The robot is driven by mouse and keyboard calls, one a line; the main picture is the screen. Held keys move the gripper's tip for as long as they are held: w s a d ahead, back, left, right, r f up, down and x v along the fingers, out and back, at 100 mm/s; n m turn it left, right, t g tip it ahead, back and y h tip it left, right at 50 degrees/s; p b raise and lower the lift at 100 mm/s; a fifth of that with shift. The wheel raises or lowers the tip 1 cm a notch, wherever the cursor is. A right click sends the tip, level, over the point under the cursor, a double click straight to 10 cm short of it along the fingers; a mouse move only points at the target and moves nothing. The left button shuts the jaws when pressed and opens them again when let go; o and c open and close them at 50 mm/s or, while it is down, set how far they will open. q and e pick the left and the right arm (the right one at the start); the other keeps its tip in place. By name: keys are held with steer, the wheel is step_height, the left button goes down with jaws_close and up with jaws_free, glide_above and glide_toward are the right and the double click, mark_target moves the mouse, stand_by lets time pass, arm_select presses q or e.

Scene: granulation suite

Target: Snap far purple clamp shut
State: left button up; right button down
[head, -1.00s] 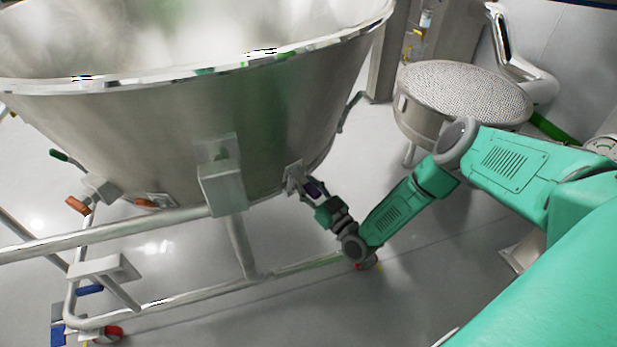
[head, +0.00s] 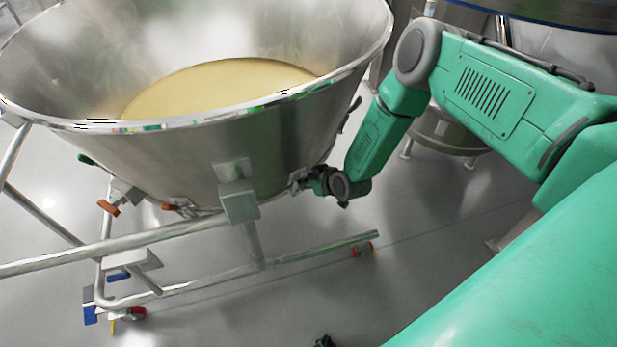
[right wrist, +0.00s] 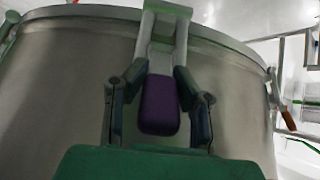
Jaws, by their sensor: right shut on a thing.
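The purple clamp handle (right wrist: 159,105) hangs from a grey metal bracket in the middle of the right wrist view. In the head view, the clamp's metal part (head: 296,181) shows low on the right side of the steel bowl (head: 275,155); its purple handle is hidden by my gripper. My right gripper (head: 313,181) reaches it from the right. In the right wrist view its fingers (right wrist: 159,112) stand on both sides of the purple handle, shut on it. A small dark piece, perhaps my left gripper (head: 323,341), shows at the bottom edge; its fingers cannot be made out.
The bowl holds pale yellow material (head: 215,85). It sits on a tubular wheeled frame (head: 170,240). Orange handles (head: 108,207) and a green handle (head: 87,160) stick out at the left. A round steel vessel (head: 445,130) stands behind my right arm. The floor in front is clear.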

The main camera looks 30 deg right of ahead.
steer(key=shift+w+r+g, duration=0.2)
steer(key=shift+w+g, duration=0.05)
steer(key=shift+g, duration=0.4)
steer(key=shift+w+r+g, duration=0.15)
steer(key=shift+w+g, duration=0.1)
steer(key=shift+g, duration=0.4)
steer(key=shift+h, duration=0.3)
steer(key=c, duration=1.2)
jaws_free()
steer(key=shift+w, duration=0.1)
steer(key=v, duration=1.1)
steer(key=shift+d+r, duration=0.1)
steer(key=shift+r, duration=0.3)
steer(key=s+a+f+g, duration=0.1)
steer(key=s+g, duration=0.1)
steer(key=s, duration=0.8)
steer(key=s+a+g, duration=0.2)
steer(key=s, duration=0.9)
steer(key=s+a+f+m+g+h, duration=0.1)
steer(key=s+a+g, duration=0.1)
steer(key=s, duration=0.8)
steer(key=shift+s+f+g, duration=0.15)
steer(key=shift+f+g, duration=0.15)
